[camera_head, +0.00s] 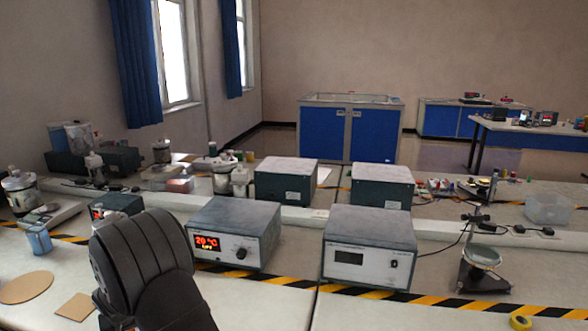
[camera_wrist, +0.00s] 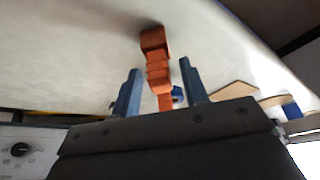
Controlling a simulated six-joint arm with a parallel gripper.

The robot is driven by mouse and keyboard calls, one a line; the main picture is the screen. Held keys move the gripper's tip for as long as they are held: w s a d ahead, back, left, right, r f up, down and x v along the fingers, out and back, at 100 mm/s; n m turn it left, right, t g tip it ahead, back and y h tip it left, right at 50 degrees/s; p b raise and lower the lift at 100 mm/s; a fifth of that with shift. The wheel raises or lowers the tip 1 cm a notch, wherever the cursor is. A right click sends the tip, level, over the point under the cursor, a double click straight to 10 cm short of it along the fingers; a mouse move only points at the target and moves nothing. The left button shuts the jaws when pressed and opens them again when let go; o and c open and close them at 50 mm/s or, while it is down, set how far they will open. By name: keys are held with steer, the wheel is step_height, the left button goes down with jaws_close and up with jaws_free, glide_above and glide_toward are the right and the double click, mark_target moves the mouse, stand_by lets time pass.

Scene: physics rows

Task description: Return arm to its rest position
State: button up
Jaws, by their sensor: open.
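My arm (camera_head: 148,265) shows as a dark rounded link at the front left in the head view, and it hides the bench behind it. My gripper (camera_wrist: 160,67) shows only in the wrist view, where its two blue-grey fingers stand apart. Several orange-red blocks (camera_wrist: 155,42) show in a row in the gap between the fingers, over the pale bench top (camera_wrist: 80,70). The fingers show a gap on both sides of the blocks. I cannot tell how far the blocks are from the fingertips.
A heater box with a red display (camera_head: 237,230) and a grey-fronted instrument (camera_head: 370,245) stand right of my arm. A round tan disc (camera_head: 25,287) and a square tan plate (camera_head: 74,307) lie at left. A ring stand (camera_head: 483,258) stands at right. Striped tape crosses the bench.

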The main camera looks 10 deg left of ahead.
steer(key=r, duration=0.4)
steer(key=shift+w+d+r, duration=0.25)
steer(key=shift+d+r, duration=0.05)
steer(key=shift+r, duration=0.05)
steer(key=w+d+r, duration=0.5)
steer(key=d+r, duration=0.2)
steer(key=d, duration=0.3)
steer(key=w+d+f+m+t+h, duration=0.15)
steer(key=w+d+m, duration=0.35)
steer(key=w+d, duration=0.5)
steer(key=w+d+m+h, duration=0.2)
steer(key=w+d+m, duration=0.2)
steer(key=w+d, duration=0.6)
steer(key=w+d+m+g+h, duration=0.2)
steer(key=d+m, duration=0.8)
steer(key=d, duration=2.2)
steer(key=shift+w+d+f+h, duration=0.2)
steer(key=shift+w+h, duration=0.35)
steer(key=shift+w, duration=0.2)
steer(key=s+a+n+t+y, duration=0.1)
steer(key=a+n, duration=0.6)
steer(key=a, duration=1.5)
steer(key=shift+s+r+t+y, duration=0.15)
steer(key=shift+s+t+y, duration=0.2)
steer(key=shift+s+y, duration=0.4)
